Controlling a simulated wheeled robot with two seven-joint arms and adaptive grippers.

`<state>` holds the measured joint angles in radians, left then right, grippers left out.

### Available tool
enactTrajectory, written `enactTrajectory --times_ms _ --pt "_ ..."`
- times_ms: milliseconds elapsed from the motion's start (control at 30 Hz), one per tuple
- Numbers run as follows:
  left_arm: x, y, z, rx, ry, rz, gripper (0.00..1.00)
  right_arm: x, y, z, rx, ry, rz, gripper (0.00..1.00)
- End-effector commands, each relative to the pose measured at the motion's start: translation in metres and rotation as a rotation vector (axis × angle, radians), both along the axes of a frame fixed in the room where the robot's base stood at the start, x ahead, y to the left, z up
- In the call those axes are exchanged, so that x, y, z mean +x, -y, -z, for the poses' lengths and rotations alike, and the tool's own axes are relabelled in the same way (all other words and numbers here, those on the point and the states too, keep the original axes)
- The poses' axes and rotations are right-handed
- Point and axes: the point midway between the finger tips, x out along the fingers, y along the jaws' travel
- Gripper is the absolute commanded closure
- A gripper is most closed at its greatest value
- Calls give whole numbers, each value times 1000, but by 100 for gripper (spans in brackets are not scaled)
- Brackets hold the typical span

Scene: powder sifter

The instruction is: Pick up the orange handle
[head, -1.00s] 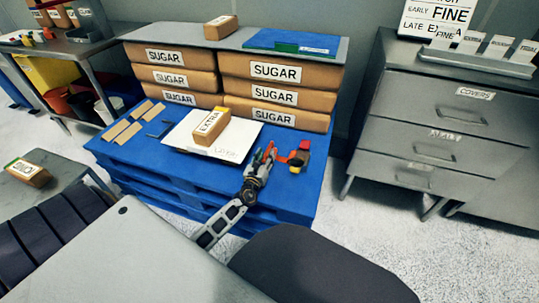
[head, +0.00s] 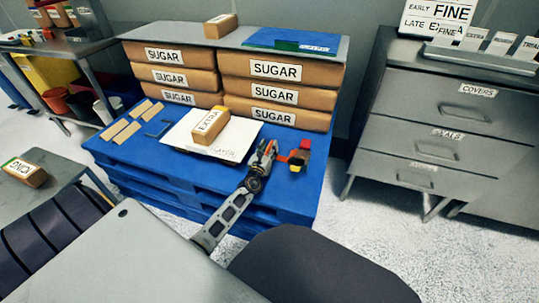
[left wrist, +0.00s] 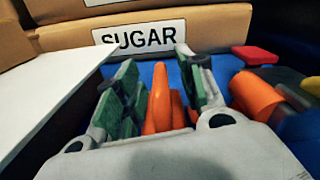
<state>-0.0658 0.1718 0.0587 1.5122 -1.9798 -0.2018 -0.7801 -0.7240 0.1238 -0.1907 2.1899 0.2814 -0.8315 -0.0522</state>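An orange handle (left wrist: 160,98), two slim upright-looking orange parts side by side, shows between the fingers of my left gripper (left wrist: 158,82) in the left wrist view. The green-padded fingers stand apart, one on each side of it, with some gap visible. In the head view my left gripper (head: 265,150) is over the right part of the blue pallet, covering most of the handle. Whether the pads touch the handle is unclear. My right gripper is not in view.
A second item with orange, red and yellow parts (head: 300,152) lies close to the right of my left gripper. A white board (head: 180,135) with a brown EXTRA block (head: 211,127) lies to the left. Stacked SUGAR bags (head: 275,94) stand behind.

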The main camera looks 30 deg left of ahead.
Motion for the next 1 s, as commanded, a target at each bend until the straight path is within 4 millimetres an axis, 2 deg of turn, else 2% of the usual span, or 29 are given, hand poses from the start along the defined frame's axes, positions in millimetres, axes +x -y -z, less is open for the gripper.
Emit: enactTrajectory --times_ms 467,567,800,1000 --pt "1 0 -1 0 1 0 61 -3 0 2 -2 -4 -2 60" --pt "1 0 -1 0 1 0 70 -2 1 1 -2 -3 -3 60" --pt "1 0 -1 0 1 0 100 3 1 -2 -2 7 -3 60" --pt "1 0 -1 0 2 0 100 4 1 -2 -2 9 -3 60"
